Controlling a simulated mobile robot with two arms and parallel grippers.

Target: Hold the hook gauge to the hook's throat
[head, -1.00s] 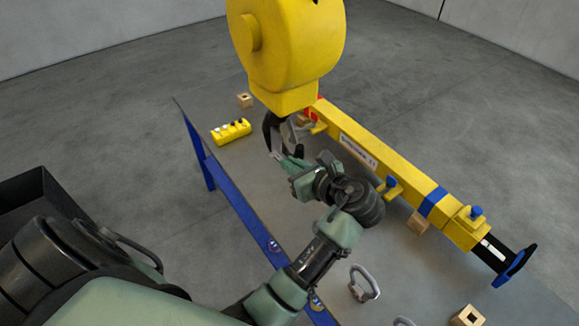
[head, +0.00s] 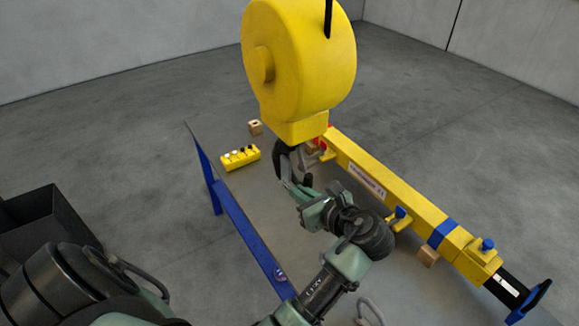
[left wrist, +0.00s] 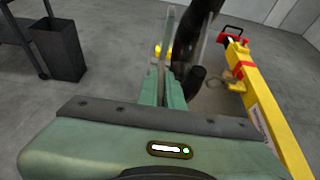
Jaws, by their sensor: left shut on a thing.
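The black hook (head: 280,158) hangs under the yellow hoist block (head: 300,60). My left gripper (head: 293,186) is just below and beside the hook and is shut on the hook gauge (head: 286,168), a thin grey piece. In the left wrist view the gauge (left wrist: 164,45) stands up from the fingers (left wrist: 170,88), close beside the dark, blurred curve of the hook (left wrist: 198,32). I cannot tell whether the gauge touches the hook's throat. My right gripper is not in view.
A yellow beam (head: 375,180) lies along the table (head: 225,180) on the right. A yellow button box (head: 240,157) and a wooden block (head: 255,127) are at the far end. A shackle (head: 370,312) lies in front. A black bin (head: 45,225) stands left.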

